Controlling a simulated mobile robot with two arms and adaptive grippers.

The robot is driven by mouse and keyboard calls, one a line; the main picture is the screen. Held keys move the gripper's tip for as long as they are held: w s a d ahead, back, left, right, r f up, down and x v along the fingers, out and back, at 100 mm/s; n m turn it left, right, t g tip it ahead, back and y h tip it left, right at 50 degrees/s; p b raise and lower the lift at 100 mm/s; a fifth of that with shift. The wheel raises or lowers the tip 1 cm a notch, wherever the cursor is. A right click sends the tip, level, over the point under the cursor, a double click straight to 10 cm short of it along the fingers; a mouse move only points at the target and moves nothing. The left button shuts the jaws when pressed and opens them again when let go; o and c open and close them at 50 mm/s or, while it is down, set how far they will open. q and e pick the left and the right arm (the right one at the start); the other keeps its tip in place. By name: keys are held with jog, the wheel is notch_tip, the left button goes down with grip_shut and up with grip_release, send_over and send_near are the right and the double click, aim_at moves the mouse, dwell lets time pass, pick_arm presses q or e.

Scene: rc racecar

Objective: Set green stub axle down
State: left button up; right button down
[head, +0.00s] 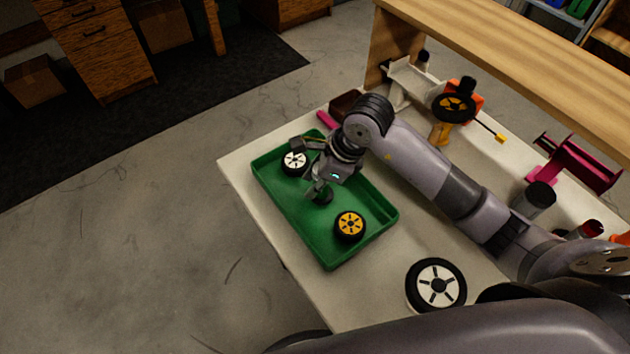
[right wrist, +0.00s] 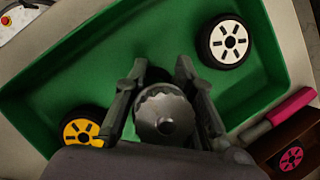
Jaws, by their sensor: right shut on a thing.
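My right gripper (head: 316,186) reaches down into the green tray (head: 382,222), between a white-hubbed wheel and a yellow-hubbed wheel. It is shut on a small dark green part (head: 324,197), which I take to be the green stub axle, low over the tray floor. Whether the part touches the floor I cannot tell. In the right wrist view the two fingers (right wrist: 158,78) stand on either side of a grey ridged round piece (right wrist: 163,115), with a dark round shape just beyond it. The fingers hide much of the held part. My left gripper is not in view.
The tray holds a white-hubbed wheel (head: 294,162) and a yellow-hubbed wheel (head: 349,225). A larger white-hubbed wheel (head: 437,284) lies on the pale table. A yellow tool (head: 443,131), a magenta part (head: 577,163) and a dark cylinder (head: 538,198) stand behind my right arm.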

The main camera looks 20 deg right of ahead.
jog(key=shift+f, duration=0.3)
jog(key=c, duration=1.3)
grip_release()
jog(key=shift+c, duration=0.2)
jog(key=shift+r, duration=0.1)
jog(key=v, duration=1.2)
